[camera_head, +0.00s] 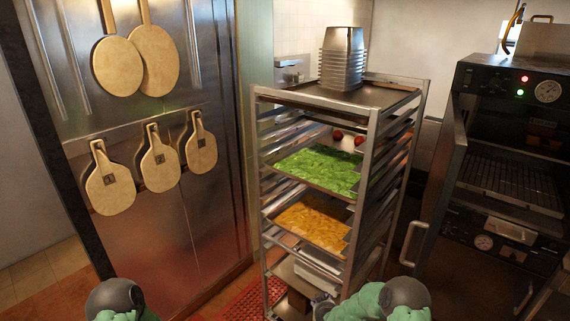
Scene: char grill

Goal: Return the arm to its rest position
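My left arm (118,302) shows only as a dark rounded joint with green parts at the bottom edge, left of the rack. Its gripper is out of the picture. My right arm (400,298) shows at the bottom edge, in front of the rack's lower right. A small dark grey part at its left end, which looks like my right gripper (322,303), is beside the rack's lower shelves. It is too small and cut off to tell whether it is open or holds anything.
A metal rack (378,130) stands ahead with trays of green leaves (318,168) and orange food (312,222). Stacked metal containers (342,58) stand on top. A char grill oven (510,150) with its door (440,190) open is at right. Wooden paddles (110,185) hang at left.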

